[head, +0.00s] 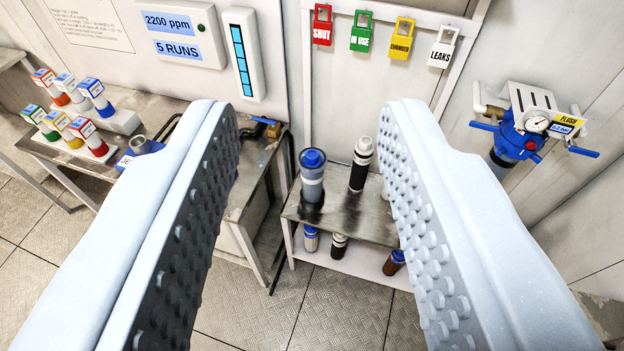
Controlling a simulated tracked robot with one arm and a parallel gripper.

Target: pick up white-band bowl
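A dark, upright canister with white bands (361,165) stands on the top of a small metal bench (345,218), right of centre. A smaller dark piece with a white band (339,247) stands on the shelf below. I cannot tell from shape alone which is the white-band bowl. My gripper (310,118) is open, with its two studded fingers wide apart and nothing between their pads. Both white-banded pieces lie well beyond the fingertips and show in the gap between the fingers. The right finger hides part of the bench's right side.
A grey canister with a blue cap (312,177) stands left of the banded one. A blue-grey piece (311,239) and a brown one (394,263) share the lower shelf. A wall pump with gauge (526,120) is at right. Coloured padlock tags (361,32) hang above.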

